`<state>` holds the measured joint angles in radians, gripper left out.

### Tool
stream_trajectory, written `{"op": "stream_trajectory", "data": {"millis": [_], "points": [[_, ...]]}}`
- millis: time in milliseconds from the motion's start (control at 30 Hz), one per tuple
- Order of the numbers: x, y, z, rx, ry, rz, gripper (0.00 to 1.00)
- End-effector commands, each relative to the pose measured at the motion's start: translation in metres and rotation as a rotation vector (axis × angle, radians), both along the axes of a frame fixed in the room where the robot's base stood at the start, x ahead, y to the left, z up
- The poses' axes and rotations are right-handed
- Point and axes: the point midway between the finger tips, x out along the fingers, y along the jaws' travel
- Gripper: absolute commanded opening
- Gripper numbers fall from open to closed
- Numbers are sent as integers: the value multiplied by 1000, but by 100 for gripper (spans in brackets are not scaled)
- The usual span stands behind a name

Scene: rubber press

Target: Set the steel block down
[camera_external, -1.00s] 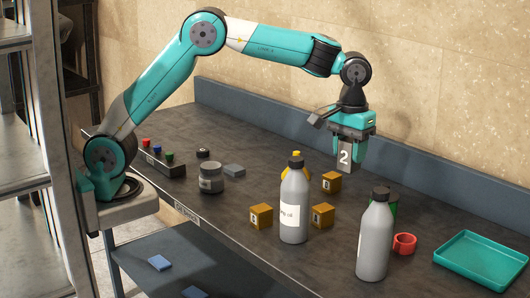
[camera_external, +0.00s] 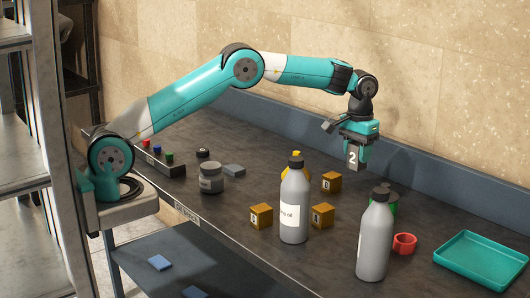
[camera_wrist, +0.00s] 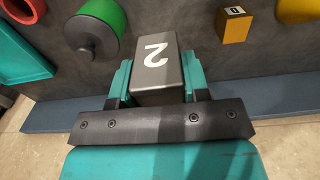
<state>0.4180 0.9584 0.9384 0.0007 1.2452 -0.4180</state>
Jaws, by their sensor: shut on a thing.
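The steel block (camera_external: 354,158) is dark grey with a white number 2 on its face. My gripper (camera_external: 356,146) is shut on it, near the back of the bench (camera_external: 420,222). In the wrist view, the block (camera_wrist: 157,72) sits between the two teal fingers of my gripper (camera_wrist: 157,85), with its 2 facing the camera. The block looks raised above the bench top, but I cannot tell the gap under it.
Yellow numbered cubes (camera_external: 331,182) stand left of the block. The back ledge (camera_external: 430,150) runs close behind the gripper.

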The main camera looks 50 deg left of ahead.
Motion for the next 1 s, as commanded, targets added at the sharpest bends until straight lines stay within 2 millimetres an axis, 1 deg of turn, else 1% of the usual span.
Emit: {"op": "stream_trajectory", "data": {"millis": [100,200,300,400,567,800,900,1000], "points": [[0,0,-27,0,0,0,0],[0,0,-48,0,-1,0,0],[0,0,-63,-1,-3,0,0],[1,-1,-72,-2,-4,0,0],[0,0,-80,-1,-3,1,0],[0,0,-112,-1,-2,0,0],[0,-1,-118,-2,-4,1,0],[1,-1,-118,-2,-5,1,0]]}}
